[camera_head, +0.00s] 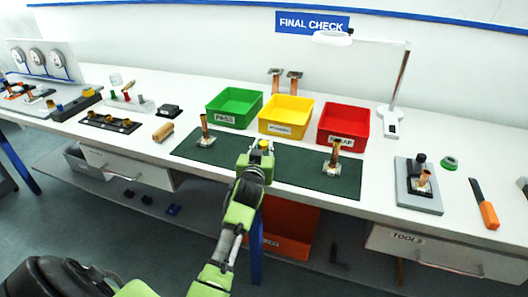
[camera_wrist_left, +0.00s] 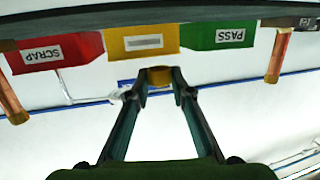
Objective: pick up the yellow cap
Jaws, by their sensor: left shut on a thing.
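The yellow cap (camera_head: 264,144) is between the fingertips of my left gripper (camera_head: 262,151), which is shut on it above the dark green mat (camera_head: 304,178). In the left wrist view the cap (camera_wrist_left: 160,76) shows as a small yellow-brown piece at the tips of the two fingers (camera_wrist_left: 160,80). The gripper and cap are in front of the yellow bin in the head view. My right gripper is not in view.
Green (camera_head: 234,106), yellow (camera_head: 286,116) and red (camera_head: 344,124) bins stand behind the mat. Copper pipes on square bases stand at the mat's left (camera_head: 205,132) and right (camera_head: 333,158). A lamp (camera_head: 393,118) stands right of the bins.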

